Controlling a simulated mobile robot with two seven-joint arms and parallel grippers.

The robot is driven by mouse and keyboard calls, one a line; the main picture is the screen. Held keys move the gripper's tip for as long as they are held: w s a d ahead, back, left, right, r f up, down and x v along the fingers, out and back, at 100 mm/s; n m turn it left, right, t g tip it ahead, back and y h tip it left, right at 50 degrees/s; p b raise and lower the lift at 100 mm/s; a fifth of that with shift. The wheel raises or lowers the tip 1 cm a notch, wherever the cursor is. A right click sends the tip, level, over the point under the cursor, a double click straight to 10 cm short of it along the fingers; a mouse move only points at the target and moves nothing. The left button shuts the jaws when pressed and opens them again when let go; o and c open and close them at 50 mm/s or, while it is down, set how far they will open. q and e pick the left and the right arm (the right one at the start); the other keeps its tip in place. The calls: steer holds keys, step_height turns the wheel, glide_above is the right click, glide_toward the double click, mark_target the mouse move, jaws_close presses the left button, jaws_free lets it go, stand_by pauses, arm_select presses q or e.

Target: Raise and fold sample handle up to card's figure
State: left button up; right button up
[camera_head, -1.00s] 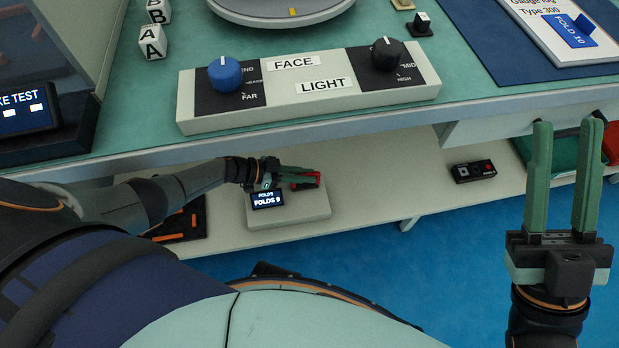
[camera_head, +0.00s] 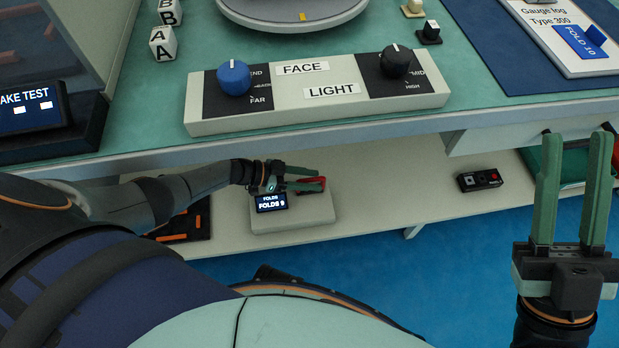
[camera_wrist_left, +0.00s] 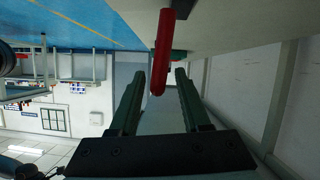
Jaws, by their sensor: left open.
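The sample handle (camera_head: 312,185) is a red bar on a pale block-shaped tester (camera_head: 300,222) on the lower shelf. The tester's small display (camera_head: 271,203) reads FOLDS 9. The card (camera_head: 580,42) at the upper right reads FOLD 10. My left gripper (camera_head: 318,179) is open at the red handle. In the left wrist view the handle (camera_wrist_left: 161,55) stands in the gap between the open fingers (camera_wrist_left: 158,76), with space on both sides; contact is not seen. My right gripper (camera_head: 576,148) is open and empty at the right, away from the tester.
The bench's front edge overhangs the lower shelf, above my left arm. A control box with a blue knob (camera_head: 233,77) and a black knob (camera_head: 397,61) stands on the bench. A small black device (camera_head: 480,180) lies on the shelf, right of the tester.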

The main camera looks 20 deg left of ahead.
arm_select(q)
steer(key=p+v, duration=0.1)
steer(key=v, duration=0.2)
steer(key=shift+a+r+p, duration=0.15)
steer(key=shift+r+p, duration=0.05)
steer(key=shift+p, duration=0.15)
steer(key=s+a, duration=0.1)
steer(key=a, duration=0.2)
steer(key=s+a+b, duration=0.1)
steer(key=s+a, duration=0.1)
steer(key=a, duration=0.1)
steer(key=s+a, duration=0.2)
steer(key=a, duration=0.1)
steer(key=shift+s+f+b, duration=0.25)
steer(key=shift+f+b, duration=0.05)
steer(key=shift+s+a+r, duration=0.1)
steer(key=shift+s+a, duration=0.25)
steer(key=shift+a, duration=0.15)
